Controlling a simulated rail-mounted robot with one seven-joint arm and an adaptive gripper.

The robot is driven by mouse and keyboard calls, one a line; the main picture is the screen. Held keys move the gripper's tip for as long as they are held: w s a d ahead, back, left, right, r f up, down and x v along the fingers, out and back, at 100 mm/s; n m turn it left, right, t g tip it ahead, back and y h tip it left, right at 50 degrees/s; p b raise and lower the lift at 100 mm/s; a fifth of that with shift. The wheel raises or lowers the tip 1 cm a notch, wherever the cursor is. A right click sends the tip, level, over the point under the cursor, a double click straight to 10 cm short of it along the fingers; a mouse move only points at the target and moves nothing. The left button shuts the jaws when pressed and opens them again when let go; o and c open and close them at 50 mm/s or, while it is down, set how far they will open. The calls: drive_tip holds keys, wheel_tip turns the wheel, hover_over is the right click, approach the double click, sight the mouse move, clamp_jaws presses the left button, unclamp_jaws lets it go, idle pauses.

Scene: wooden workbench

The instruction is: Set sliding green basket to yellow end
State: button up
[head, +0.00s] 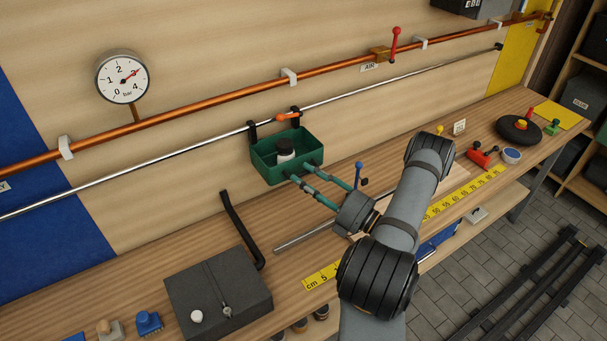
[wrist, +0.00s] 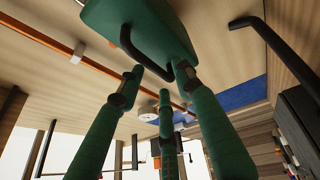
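The green basket (head: 277,172) hangs by black hooks from the chrome rail (head: 390,87), near the middle of the wall. An orange lever (head: 287,117) sits at its hooks, and a dark jar with a white band (head: 285,150) stands inside. The yellow panel (head: 515,55) is at the far right end of the rail. My gripper (head: 305,174) has green fingers at the basket's front. In the wrist view the basket (wrist: 150,20) shows its black handle (wrist: 130,45) between my spread fingers (wrist: 160,80); they look open, and contact is unclear.
A copper pipe (head: 215,107) with a gauge (head: 122,77) and red valve lever (head: 394,44) runs above the rail. A blue-handled lever (head: 358,174) stands right of the basket. A black bent bar (head: 241,230) and dark box (head: 219,293) lie left on the bench.

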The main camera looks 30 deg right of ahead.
drive_tip(key=shift+w+a, duration=0.2)
drive_tip(key=shift+w, duration=0.2)
drive_tip(key=shift+c, duration=0.3)
drive_tip(key=c, duration=0.7)
clamp_jaws()
